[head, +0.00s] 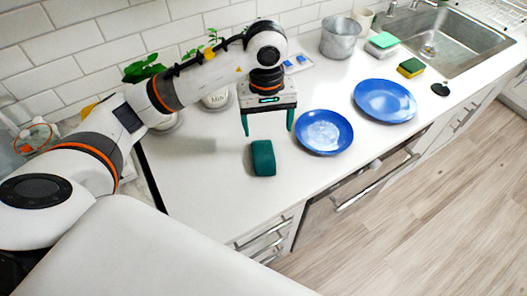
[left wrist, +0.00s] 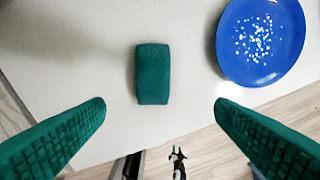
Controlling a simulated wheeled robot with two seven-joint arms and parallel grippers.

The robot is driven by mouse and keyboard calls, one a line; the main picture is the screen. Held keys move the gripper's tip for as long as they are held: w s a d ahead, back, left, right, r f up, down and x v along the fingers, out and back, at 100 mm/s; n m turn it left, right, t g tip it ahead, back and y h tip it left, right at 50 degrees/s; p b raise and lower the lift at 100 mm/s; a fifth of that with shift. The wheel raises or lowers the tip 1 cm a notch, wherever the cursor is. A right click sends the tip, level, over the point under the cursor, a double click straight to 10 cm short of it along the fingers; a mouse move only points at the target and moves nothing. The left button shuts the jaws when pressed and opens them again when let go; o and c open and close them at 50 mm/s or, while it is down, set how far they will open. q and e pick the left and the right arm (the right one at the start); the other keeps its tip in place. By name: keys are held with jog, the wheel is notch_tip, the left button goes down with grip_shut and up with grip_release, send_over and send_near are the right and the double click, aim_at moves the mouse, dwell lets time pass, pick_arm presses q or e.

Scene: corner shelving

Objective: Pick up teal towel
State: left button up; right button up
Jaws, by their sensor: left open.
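The teal towel (head: 263,158) is a small folded block lying on the white counter near its front edge. It also shows in the left wrist view (left wrist: 153,74), upper middle, long side running up and down the picture. My left gripper (head: 267,130) is open and empty, pointing down above the counter just behind the towel in the head view. In the left wrist view the towel lies between and beyond the two green fingers, touching neither. A small dark arm end with green tips (left wrist: 178,155), which looks like my right gripper, shows far below; its opening is too small to judge.
A blue plate (head: 324,132) with white bits sits right of the towel. Another blue plate (head: 385,100), a sponge (head: 411,67), a metal bucket (head: 342,38) and the sink (head: 440,45) are farther right. Potted plants stand by the wall. The counter around the towel is clear.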

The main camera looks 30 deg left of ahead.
pick_arm(q)
jog(key=p, duration=0.2)
send_over(263, 153)
jog(key=f, duration=0.6)
jog(key=shift+d+f, duration=0.2)
notch_tip(263, 153, down, 5)
jog(key=p, duration=0.2)
jog(key=shift+a+r+p, duration=0.1)
jog(key=shift+a+p, duration=0.05)
jog(key=shift+p, duration=0.25)
jog(key=shift+f, duration=0.3)
jog(key=c, duration=1.1)
jog(key=shift+r, duration=0.1)
